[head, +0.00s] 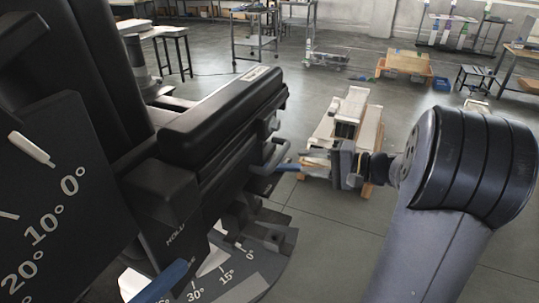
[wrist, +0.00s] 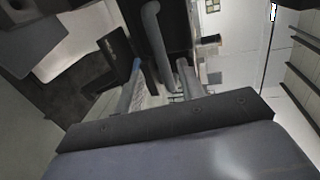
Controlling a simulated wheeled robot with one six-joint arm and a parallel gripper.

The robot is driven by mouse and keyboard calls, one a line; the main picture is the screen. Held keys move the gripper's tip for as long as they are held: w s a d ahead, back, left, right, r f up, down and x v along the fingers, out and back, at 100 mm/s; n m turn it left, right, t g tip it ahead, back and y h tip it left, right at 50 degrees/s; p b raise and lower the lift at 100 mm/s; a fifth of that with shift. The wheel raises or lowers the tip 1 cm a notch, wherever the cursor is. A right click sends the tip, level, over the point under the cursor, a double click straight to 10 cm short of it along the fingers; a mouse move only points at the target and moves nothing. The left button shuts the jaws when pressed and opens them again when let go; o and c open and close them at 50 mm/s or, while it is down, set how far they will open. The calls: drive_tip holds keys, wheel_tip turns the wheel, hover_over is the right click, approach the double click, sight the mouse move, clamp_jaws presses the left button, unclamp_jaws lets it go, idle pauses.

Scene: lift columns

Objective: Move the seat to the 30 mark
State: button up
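The black seat (head: 225,112) fills the left-middle of the head view. Below it a grey scale plate (head: 245,285) reads 0°, 15° and 30°, with a white wedge (head: 212,261) near the 15° and 30° labels; its exact reading is unclear. A bent grey handle (head: 268,158) sticks out from the seat's side. My gripper (head: 300,164) is beside this handle. In the wrist view the handle (wrist: 155,42) runs between the two spread fingers of my gripper (wrist: 159,76); I cannot tell whether they touch it. A blue end shows at the left finger.
A larger dark dial (head: 50,210) at the left reads 0°, 10° and 20°, with white marks. A blue lever (head: 160,283) lies at the bottom. A wooden stand (head: 345,115) is behind my gripper. Tables and carts line the back; open floor (head: 330,235) lies in front.

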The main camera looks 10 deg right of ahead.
sight(280, 160)
drive_tip(key=x, duration=0.9)
drive_tip(key=shift+a, duration=0.1)
drive_tip(key=shift+c, duration=0.3)
clamp_jaws()
